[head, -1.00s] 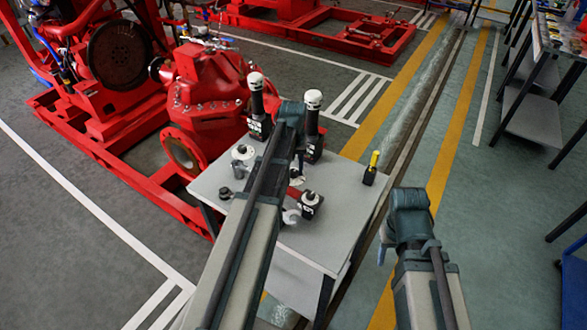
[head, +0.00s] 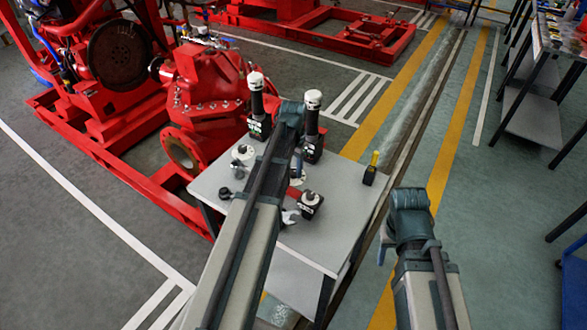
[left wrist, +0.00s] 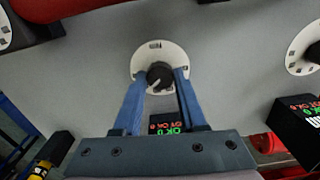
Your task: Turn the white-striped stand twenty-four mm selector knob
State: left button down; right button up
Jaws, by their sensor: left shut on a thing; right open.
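In the left wrist view, a round black selector knob (left wrist: 159,75) with a pale pointer mark sits on a white dial plate (left wrist: 146,57). The blue fingers of my left gripper (left wrist: 160,80) are shut on this knob, one on each side. A black box with a lit red and green display (left wrist: 168,124) is just below it, partly hidden by the gripper. In the head view my left arm covers much of the table's middle, and the held knob is hard to make out. A white stripe on its stand cannot be made out. My right gripper (head: 385,250) is right of the table, empty.
The grey table (head: 335,235) carries other knobs, including one at the front (head: 310,200) and one at the left (head: 242,153). Two white-topped black posts (head: 256,95) (head: 312,120) stand at the back. A black-and-yellow item (head: 371,170) stands at the right edge. A red pump is behind.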

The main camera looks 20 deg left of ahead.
aim_at(294, 172)
dwell(0.4)
pick_arm(q)
jog(key=shift+c, duration=2.3)
grip_release()
notch_tip(294, 172, up, 14)
jog(key=p, duration=1.4)
jog(key=shift+f, duration=0.15)
